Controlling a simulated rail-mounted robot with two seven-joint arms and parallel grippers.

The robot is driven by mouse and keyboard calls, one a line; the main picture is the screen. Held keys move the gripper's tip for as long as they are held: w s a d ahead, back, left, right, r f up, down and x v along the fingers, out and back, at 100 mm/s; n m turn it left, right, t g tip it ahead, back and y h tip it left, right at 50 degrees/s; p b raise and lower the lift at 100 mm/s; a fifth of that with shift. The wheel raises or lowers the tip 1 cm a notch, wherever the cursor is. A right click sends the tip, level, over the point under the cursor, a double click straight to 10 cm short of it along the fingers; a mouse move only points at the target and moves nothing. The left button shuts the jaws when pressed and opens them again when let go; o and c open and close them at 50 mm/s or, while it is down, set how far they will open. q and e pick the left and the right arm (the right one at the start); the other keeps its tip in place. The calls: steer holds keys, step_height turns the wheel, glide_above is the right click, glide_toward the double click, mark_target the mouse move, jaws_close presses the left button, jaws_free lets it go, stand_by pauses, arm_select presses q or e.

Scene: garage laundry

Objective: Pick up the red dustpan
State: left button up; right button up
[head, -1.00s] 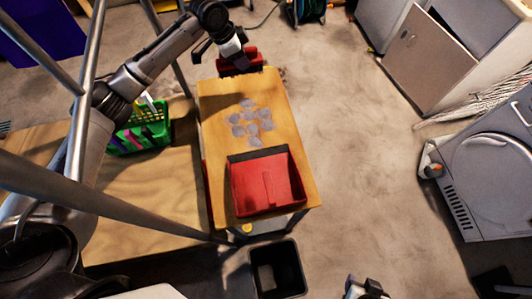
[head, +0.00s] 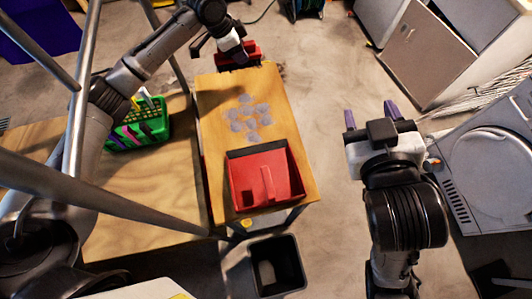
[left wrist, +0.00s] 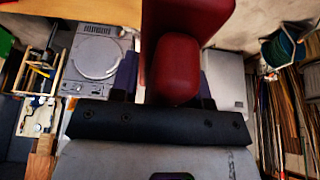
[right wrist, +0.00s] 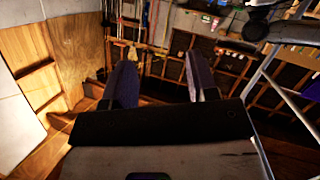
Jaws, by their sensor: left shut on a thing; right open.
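The red dustpan (head: 247,192) lies on the near end of the narrow wooden table, its black lip towards the far side and a red ridge in its middle. My left gripper (head: 236,52) is beyond the table's far end, shut on a red tool (head: 248,61). In the left wrist view the tool's rounded red handle (left wrist: 175,72) sits between the fingers; its far part is cut off. My right gripper (head: 371,113) is open and empty, to the right of the table and apart from the dustpan. In the right wrist view its fingers (right wrist: 160,85) have nothing between them.
Several grey patches (head: 251,121) lie on the narrow table (head: 281,92). A green basket (head: 148,124) stands on the lower wooden surface (head: 150,190) at left. A black bin (head: 290,250) stands in front. A grey appliance (head: 490,165) is at right. Floor between is clear.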

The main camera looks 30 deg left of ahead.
steer(key=s+a+r+n+g+y, duration=0.2)
steer(key=s+a+n, duration=0.15)
steer(key=a, duration=0.35)
steer(key=n+g+h, duration=0.2)
steer(key=g+h, duration=0.1)
steer(key=g, duration=0.3)
glide_above(266, 175)
steer(key=s, duration=0.2)
step_height(266, 175, down, 12)
steer(key=f+m+h, duration=0.1)
steer(key=m, duration=0.1)
steer(key=s+d+f+m+g+h, duration=0.1)
steer(key=f+m, duration=0.1)
steer(key=d+f+m+g+h, duration=0.1)
steer(key=m, duration=0.1)
steer(key=shift+s+d+f, duration=0.1)
steer(key=shift+s+f, duration=0.1)
steer(key=shift+m, duration=0.25)
steer(key=x, duration=0.6)
steer(key=f, duration=0.1)
steer(key=w+f, duration=0.1)
steer(key=f, duration=0.1)
steer(key=shift+w+f, duration=0.3)
steer(key=shift+f, duration=0.1)
steer(key=shift+w+a+f, duration=0.2)
steer(key=shift+a+f, duration=0.2)
steer(key=shift+f, duration=0.15)
